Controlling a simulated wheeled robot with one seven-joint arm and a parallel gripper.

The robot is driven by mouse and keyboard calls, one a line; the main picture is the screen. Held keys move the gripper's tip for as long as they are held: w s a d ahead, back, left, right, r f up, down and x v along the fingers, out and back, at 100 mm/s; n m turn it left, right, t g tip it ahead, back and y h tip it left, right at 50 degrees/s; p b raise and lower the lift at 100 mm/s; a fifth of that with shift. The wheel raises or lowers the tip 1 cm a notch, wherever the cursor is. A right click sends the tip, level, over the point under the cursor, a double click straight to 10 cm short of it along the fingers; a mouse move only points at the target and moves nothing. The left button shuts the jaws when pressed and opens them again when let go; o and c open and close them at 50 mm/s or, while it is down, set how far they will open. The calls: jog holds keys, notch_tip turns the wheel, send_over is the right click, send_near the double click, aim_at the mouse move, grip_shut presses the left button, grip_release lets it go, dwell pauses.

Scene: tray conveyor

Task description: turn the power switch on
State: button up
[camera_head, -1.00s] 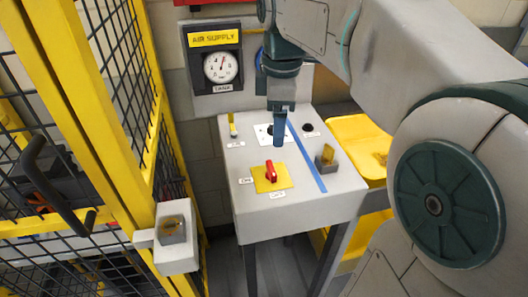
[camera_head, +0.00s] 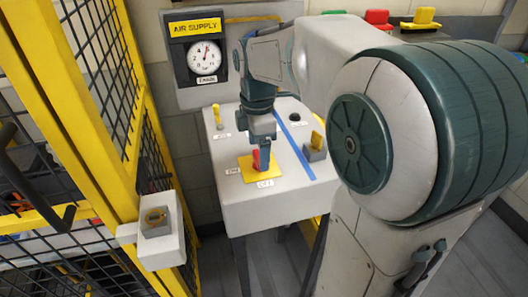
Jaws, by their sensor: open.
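The power switch is a red handle (camera_head: 256,157) on a yellow plate (camera_head: 272,176) on top of the grey console (camera_head: 250,207). An ON label (camera_head: 232,171) is at the plate's left and an OFF label (camera_head: 265,184) at its front. My gripper (camera_head: 261,164) points down over the plate, with its blue fingertips right at the red handle. Its jaws are open. The fingers cover much of the handle, so I cannot tell its angle or whether they touch it.
A small lever with a yellow tip (camera_head: 218,116) stands at the console's back left. A yellow-handled block (camera_head: 316,148) sits right of the blue stripe (camera_head: 297,153). The yellow fence (camera_head: 146,165) and a grey latch box (camera_head: 160,240) are close on the left.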

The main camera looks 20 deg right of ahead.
jog(key=shift+f, duration=0.9)
